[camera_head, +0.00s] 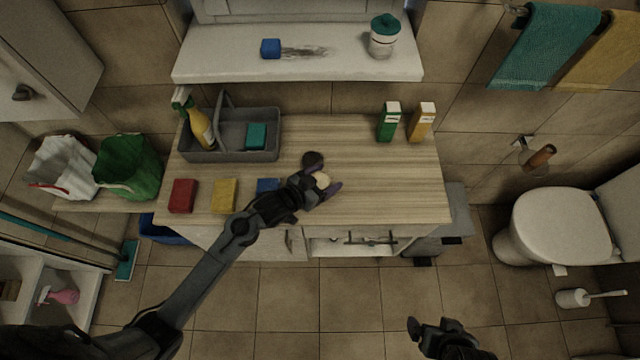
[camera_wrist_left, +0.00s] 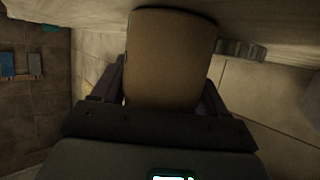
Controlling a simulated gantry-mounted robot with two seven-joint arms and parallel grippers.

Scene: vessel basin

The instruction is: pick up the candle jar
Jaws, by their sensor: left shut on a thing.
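The candle jar (camera_head: 322,180) shows as a small cream round top between the fingers of my left gripper (camera_head: 325,183), over the wooden counter (camera_head: 390,180). In the left wrist view the jar is a large tan cylinder (camera_wrist_left: 170,55) between the two fingers, and my left gripper (camera_wrist_left: 163,95) is shut on it. I cannot tell whether the jar touches the counter. My right gripper (camera_head: 425,326) is at the bottom of the head view, away from the counter; its jaw state is unclear.
A dark round thing (camera_head: 312,160) is close behind the jar. Red (camera_head: 183,196), yellow (camera_head: 225,196) and blue (camera_head: 268,186) sponges lie to its left. A grey caddy (camera_head: 230,153) stands behind them; green (camera_head: 388,122) and orange (camera_head: 422,122) cartons stand back right. The counter's right front is clear.

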